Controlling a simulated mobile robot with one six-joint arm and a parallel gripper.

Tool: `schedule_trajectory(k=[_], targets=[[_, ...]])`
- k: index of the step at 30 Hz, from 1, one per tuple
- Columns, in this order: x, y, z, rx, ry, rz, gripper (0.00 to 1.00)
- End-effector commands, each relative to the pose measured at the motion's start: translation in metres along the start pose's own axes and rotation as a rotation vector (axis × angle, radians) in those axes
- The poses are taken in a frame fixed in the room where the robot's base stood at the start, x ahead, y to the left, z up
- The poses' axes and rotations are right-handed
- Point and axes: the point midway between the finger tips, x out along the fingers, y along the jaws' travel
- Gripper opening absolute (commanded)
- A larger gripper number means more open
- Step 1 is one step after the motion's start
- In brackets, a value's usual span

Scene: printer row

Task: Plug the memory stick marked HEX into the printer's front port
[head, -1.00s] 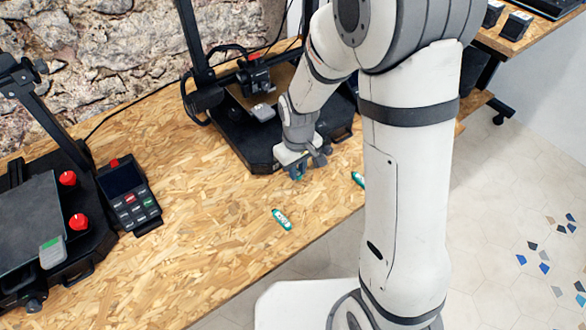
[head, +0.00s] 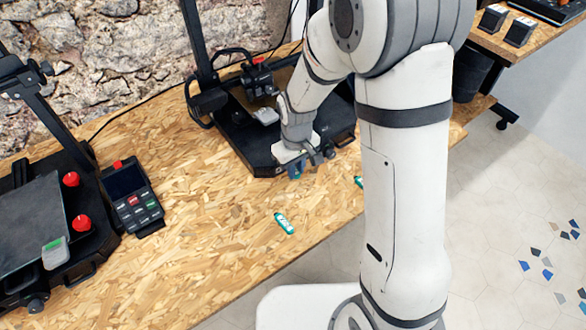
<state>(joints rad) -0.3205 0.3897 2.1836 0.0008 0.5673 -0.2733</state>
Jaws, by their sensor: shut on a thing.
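My gripper (head: 296,171) is low at the front edge of the black middle printer (head: 262,158). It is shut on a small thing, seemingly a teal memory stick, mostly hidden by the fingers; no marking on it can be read. One teal and white stick (head: 284,223) lies on the table in front of the gripper, its lettering too small to read surely. Another teal stick (head: 358,182) lies to the right, partly hidden behind my arm. The printer's front port cannot be made out; the gripper covers part of that front.
Another black printer (head: 85,263) with red knobs stands at the left, beside a keypad unit (head: 131,195). The wooden table (head: 200,250) is clear between them and the loose stick. Its front edge runs diagonally below. A stone wall stands behind.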

Motion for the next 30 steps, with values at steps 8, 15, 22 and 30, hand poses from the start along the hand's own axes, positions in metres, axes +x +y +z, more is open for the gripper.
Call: schedule_trajectory(k=[8, 15, 22, 30], targets=[[0.0, 0.0, -0.006, -0.001, 0.0, 0.0, 0.0], [0.0, 0.0, -0.011, -0.001, -0.001, 0.0, 0.0], [0.0, 0.0, -0.016, -0.001, 0.001, 0.0, 0.0], [0.0, -0.001, -0.018, -0.001, 0.0, 0.0, 0.28]])
